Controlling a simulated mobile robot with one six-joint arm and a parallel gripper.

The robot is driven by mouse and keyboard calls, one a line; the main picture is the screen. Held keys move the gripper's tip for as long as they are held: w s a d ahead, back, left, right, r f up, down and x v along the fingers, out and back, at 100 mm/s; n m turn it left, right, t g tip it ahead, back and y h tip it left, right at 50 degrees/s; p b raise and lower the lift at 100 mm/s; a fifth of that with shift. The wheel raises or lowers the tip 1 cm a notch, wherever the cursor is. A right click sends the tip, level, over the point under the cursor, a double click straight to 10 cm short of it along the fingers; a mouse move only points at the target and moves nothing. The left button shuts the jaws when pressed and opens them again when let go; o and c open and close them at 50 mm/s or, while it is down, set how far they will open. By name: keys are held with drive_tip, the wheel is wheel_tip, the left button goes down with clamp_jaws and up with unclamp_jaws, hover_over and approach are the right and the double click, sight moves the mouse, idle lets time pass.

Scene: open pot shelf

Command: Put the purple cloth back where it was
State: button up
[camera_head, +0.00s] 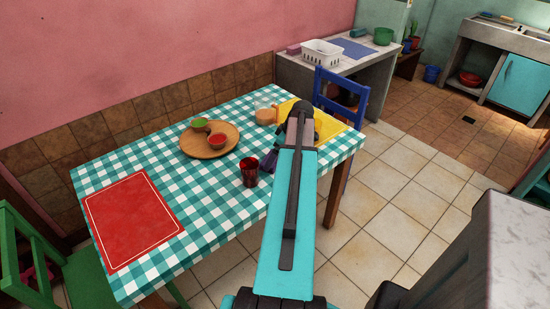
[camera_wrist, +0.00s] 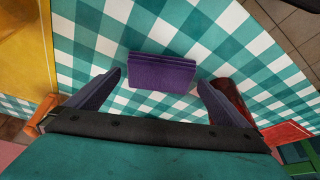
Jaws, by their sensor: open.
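The purple cloth (camera_wrist: 162,76) is a folded, flat-sided bundle over the teal checked tablecloth (camera_wrist: 218,40) in the wrist view. My gripper (camera_wrist: 159,80) is open, with one finger to the left and one to the right of the cloth. Gaps show between the cloth and both fingers. I cannot tell how high the fingers are above the table. In the head view my teal arm hides the cloth and most of the gripper; a dark purple part, seemingly a finger, shows beside the arm.
A dark red cup (camera_head: 249,173) stands close to the gripper's right finger in the wrist view (camera_wrist: 230,97). A yellow mat (camera_head: 322,122), an orange-handled mug (camera_head: 265,114) and a round wooden board (camera_head: 190,146) with two bowls lie around. A red mat (camera_head: 132,220) lies at left.

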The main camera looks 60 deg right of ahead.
drive_tip(key=b+v, duration=0.1)
drive_tip(key=v, duration=0.8)
drive_tip(key=shift+r, duration=0.35)
drive_tip(key=shift+s, duration=0.1)
idle(0.5)
